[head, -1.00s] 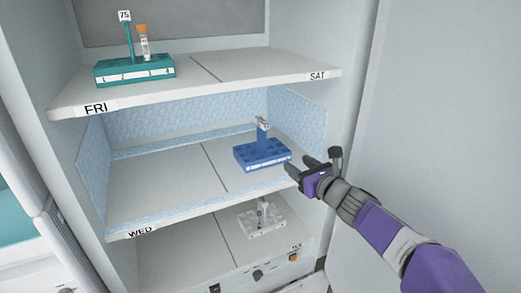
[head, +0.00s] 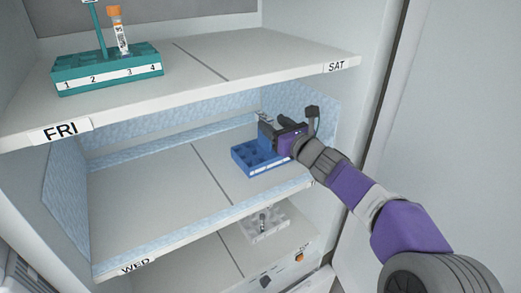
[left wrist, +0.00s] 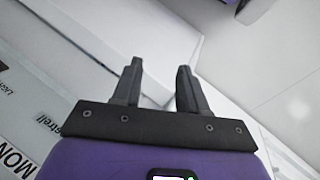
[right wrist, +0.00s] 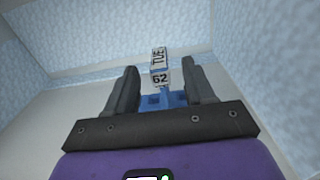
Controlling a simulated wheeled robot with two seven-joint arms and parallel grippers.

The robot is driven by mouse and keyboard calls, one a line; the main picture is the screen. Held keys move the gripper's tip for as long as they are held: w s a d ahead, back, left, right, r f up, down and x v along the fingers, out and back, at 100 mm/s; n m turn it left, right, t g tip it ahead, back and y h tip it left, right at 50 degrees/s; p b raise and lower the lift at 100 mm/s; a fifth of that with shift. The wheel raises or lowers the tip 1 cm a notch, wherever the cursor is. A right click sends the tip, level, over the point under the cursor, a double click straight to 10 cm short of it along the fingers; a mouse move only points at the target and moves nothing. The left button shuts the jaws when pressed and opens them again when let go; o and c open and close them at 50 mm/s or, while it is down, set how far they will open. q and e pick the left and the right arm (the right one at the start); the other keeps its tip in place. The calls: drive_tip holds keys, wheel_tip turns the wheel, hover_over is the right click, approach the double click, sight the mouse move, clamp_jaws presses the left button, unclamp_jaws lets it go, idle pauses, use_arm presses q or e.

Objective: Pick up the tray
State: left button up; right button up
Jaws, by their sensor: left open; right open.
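A blue tray (head: 250,157) with square compartments sits on the right half of the middle shelf. My right gripper (head: 280,128) is open over the tray's right part and hides some of it. In the right wrist view, the gripper (right wrist: 162,88) has its fingers on either side of a tag reading "TUE 62" (right wrist: 159,66) that stands up from the blue tray (right wrist: 152,102). I cannot tell whether the fingers touch it. My left gripper (left wrist: 160,85) is open and empty in the left wrist view, near white surfaces.
A teal tray (head: 108,70) with an orange-capped tube (head: 117,30) stands on the top shelf (head: 215,85), above the blue one. A pale tray (head: 264,228) is on the shelf below. The middle shelf's left half (head: 150,200) is clear; patterned walls (head: 65,195) line its sides.

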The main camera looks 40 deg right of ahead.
sight(264, 116)
drive_tip(key=w, duration=0.5)
drive_tip(key=shift+w+d+f, duration=0.1)
drive_tip(key=shift+d+f, duration=0.2)
drive_tip(key=shift+r, duration=0.1)
clamp_jaws()
